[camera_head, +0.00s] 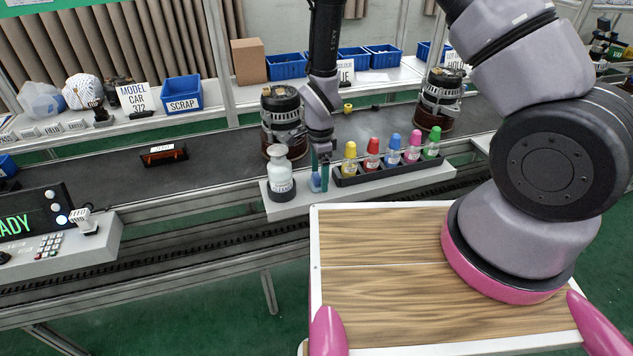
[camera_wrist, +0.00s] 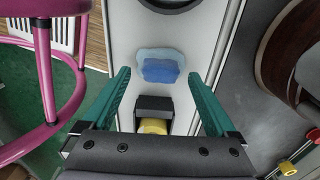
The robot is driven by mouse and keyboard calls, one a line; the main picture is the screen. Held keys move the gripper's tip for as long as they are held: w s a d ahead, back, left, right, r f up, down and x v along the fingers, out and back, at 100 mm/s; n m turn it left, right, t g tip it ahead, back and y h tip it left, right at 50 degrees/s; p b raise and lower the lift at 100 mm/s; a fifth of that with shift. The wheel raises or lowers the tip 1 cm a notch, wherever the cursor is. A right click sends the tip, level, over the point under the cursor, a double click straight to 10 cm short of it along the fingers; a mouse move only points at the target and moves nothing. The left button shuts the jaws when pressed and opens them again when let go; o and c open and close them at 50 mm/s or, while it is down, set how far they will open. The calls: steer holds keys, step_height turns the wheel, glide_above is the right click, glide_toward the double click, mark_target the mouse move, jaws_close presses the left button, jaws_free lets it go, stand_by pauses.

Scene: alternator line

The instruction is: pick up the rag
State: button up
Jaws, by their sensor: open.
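The rag (camera_wrist: 158,66) is a small crumpled blue cloth, paler along its far edge. It lies on the narrow pale shelf (camera_wrist: 148,30) in front of the conveyor. In the head view the rag (camera_head: 315,182) is partly hidden by my gripper (camera_head: 321,178). My gripper points down over the shelf between the white bottle and the bottle rack. In the wrist view my gripper's (camera_wrist: 158,76) teal fingers are spread wide, one on each side of the rag. Nothing is held between them. I cannot tell the exact height of the fingertips above the shelf.
A white bottle (camera_head: 280,172) stands just left of the rag. A black rack (camera_head: 392,168) with several coloured bottles stands close on the right. Alternators (camera_head: 283,118) stand on the conveyor behind. A wood-topped surface (camera_head: 380,300) is in front.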

jaws_close()
stand_by(0.3)
step_height(320, 180, up, 10)
stand_by(0.5)
